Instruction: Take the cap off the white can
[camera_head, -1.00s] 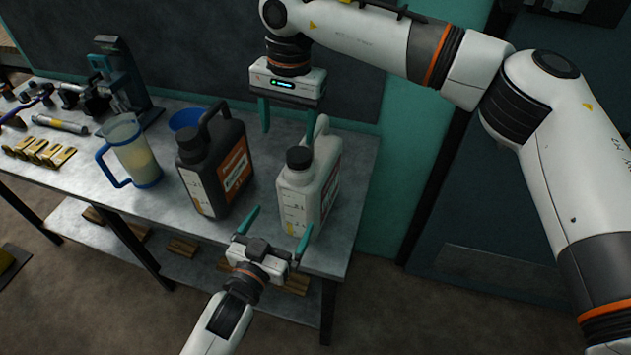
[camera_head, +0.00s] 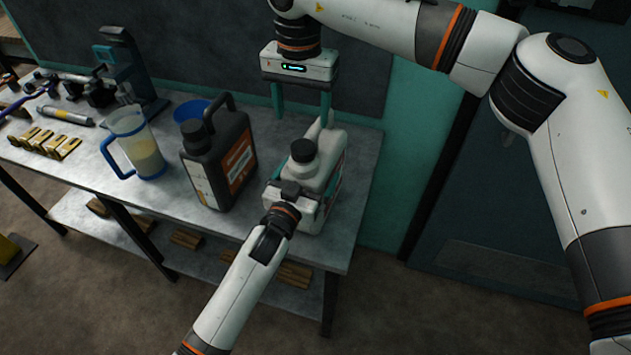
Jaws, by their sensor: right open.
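The white can (camera_head: 325,168) stands upright on the workbench near its right end. Its black cap (camera_head: 303,150) is on the neck. My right gripper (camera_head: 301,112) hangs pointing down above and behind the cap, with its two teal fingers apart and nothing between them. The right finger comes down close to the top of the can's handle; I cannot tell if they touch. My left gripper (camera_head: 291,196) is up against the front of the can, below the cap. Its fingers are mostly hidden, so I cannot tell whether they grip the can's sides.
A black jug (camera_head: 222,165) with an orange label stands just left of the can. The bench's right end is clear.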

